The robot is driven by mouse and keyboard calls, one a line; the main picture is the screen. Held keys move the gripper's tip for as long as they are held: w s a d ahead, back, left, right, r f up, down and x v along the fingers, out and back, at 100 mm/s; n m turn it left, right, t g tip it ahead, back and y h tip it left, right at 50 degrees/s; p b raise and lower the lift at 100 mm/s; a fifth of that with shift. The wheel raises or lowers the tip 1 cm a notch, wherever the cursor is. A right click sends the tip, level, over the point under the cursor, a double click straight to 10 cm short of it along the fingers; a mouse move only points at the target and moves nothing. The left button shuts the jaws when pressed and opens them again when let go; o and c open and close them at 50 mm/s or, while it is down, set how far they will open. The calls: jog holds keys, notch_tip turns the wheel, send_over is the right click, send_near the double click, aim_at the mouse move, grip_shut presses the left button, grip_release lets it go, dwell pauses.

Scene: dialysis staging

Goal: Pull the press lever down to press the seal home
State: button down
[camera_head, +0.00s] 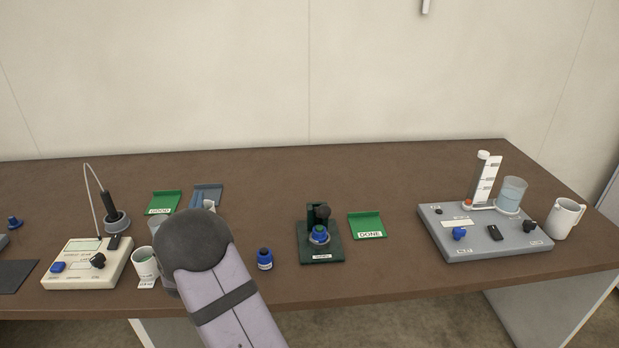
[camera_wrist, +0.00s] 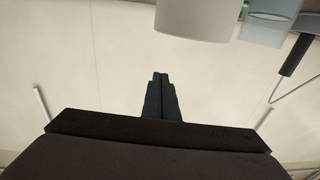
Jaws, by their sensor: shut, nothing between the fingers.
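The dark green press (camera_head: 333,256) stands on the table right of the middle in the head view. Its black lever knob (camera_head: 322,212) shows at the top, above a blue and green piece (camera_head: 319,234) seated in the press. I cannot make out the lever's exact angle or whether that piece is fully seated. My gripper (camera_wrist: 160,76) shows in the wrist view with its dark fingers together and nothing between them. In the head view my arm hides it, left of the press and apart from it. The press is not in the wrist view.
A blue-capped vial (camera_head: 265,260) stands left of the press. The green DONE tray (camera_head: 367,226) lies to its right. A white cup (camera_head: 145,264) and a beige device (camera_head: 88,266) stand left; a grey station (camera_head: 484,240) stands right. A pale cylinder (camera_wrist: 193,18) is close in the wrist view.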

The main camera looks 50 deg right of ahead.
aim_at(321, 211)
jog(key=s+d+f+m+g+h, duration=0.1)
jog(key=s+d+f+g+h, duration=0.25)
jog(key=s+g, duration=0.2)
jog(key=s+d+r+n+g+h, duration=0.1)
jog(key=s+r+g+h, duration=0.1)
jog(key=s+g, duration=0.4)
jog(key=s+d+r+n+g+h, duration=0.1)
jog(key=s+r+n+g+h, duration=0.1)
jog(key=s+g, duration=0.4)
jog(key=s+r, duration=0.1)
jog(key=s, duration=0.2)
jog(key=shift+s+d+r+n+h, duration=0.2)
jog(key=shift+s+d+n+h, duration=0.1)
jog(key=shift+s+h, duration=0.1)
jog(key=p+x, duration=0.2)
jog(key=x, duration=0.8)
jog(key=shift+s+a+f, duration=0.3)
jog(key=shift+s, duration=0.25)
jog(key=shift+s+a+f, duration=0.25)
jog(key=shift+s, duration=0.35)
jog(key=shift+s+a+f, duration=0.3)
jog(key=shift+s, duration=0.25)
